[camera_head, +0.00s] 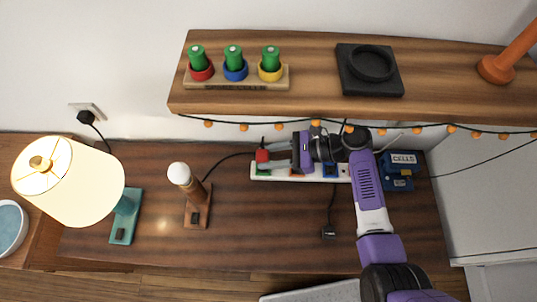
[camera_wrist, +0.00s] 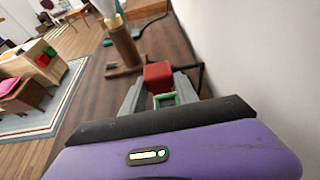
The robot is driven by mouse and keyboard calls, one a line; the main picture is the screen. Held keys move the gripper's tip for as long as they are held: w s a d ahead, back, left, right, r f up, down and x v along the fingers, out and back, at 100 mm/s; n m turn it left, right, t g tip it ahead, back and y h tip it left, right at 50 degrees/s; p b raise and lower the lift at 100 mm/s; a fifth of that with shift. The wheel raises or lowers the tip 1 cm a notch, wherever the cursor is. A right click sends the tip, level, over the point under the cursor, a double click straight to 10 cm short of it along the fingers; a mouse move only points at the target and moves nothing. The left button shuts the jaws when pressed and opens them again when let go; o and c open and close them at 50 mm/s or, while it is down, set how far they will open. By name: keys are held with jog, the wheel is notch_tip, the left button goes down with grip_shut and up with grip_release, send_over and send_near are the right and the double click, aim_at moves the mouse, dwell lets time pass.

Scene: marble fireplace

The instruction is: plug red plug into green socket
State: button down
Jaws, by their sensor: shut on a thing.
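The red plug (camera_head: 262,156) is at the left end of the white power strip (camera_head: 312,178), and it also shows in the wrist view (camera_wrist: 158,74). My gripper (camera_head: 266,158) reaches in from the right and is shut on the plug, with one finger on each side in the wrist view (camera_wrist: 159,80). The green socket (camera_head: 263,171) is at the strip's left end, just below the plug in the head view. A green frame (camera_wrist: 164,100) shows between my fingers in the wrist view. I cannot tell whether the plug's pins touch the socket.
A shelf (camera_head: 310,105) overhangs the back, with hanging orange lights (camera_head: 316,124). A wooden lamp (camera_head: 190,190) has a black cord running toward the plug. A black plug (camera_head: 328,232) lies in front of the strip.

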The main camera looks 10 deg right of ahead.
jog(key=shift+f+b, duration=2.5)
jog(key=shift+f, duration=0.05)
jog(key=shift+r+p, duration=0.1)
jog(key=shift+p, duration=0.95)
jog(key=shift+s+d+f+b, duration=0.1)
jog(key=shift+f+b, duration=0.2)
jog(key=shift+f, duration=0.15)
dwell(0.4)
